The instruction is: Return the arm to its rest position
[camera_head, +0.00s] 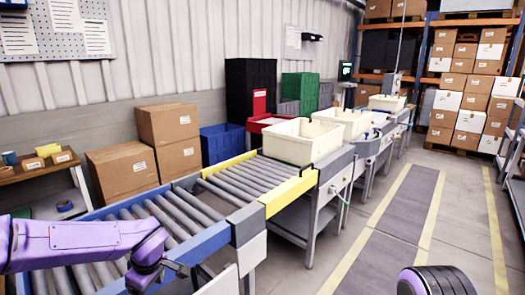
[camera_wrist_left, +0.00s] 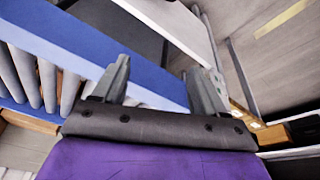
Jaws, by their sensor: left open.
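My left arm (camera_head: 80,243) is purple and comes in from the left in the head view, low over the roller conveyor. Its gripper (camera_head: 184,270) is partly seen near the conveyor's blue front rail. In the left wrist view the two grey fingers of my left gripper (camera_wrist_left: 155,88) stand apart with nothing between them. A blue rail (camera_wrist_left: 85,52) lies beyond the fingers. A purple and black part of my right arm (camera_head: 435,281) shows at the bottom right of the head view. My right gripper is out of frame. No screwdriver can be made out.
The roller conveyor (camera_head: 180,212) runs away to the right, with a yellow-railed section (camera_head: 288,193) and cream bins (camera_head: 302,141) further on. Cardboard boxes (camera_head: 122,170) stand behind it. A small wooden table (camera_head: 42,168) is at the left. The floor aisle (camera_head: 400,215) at the right is clear.

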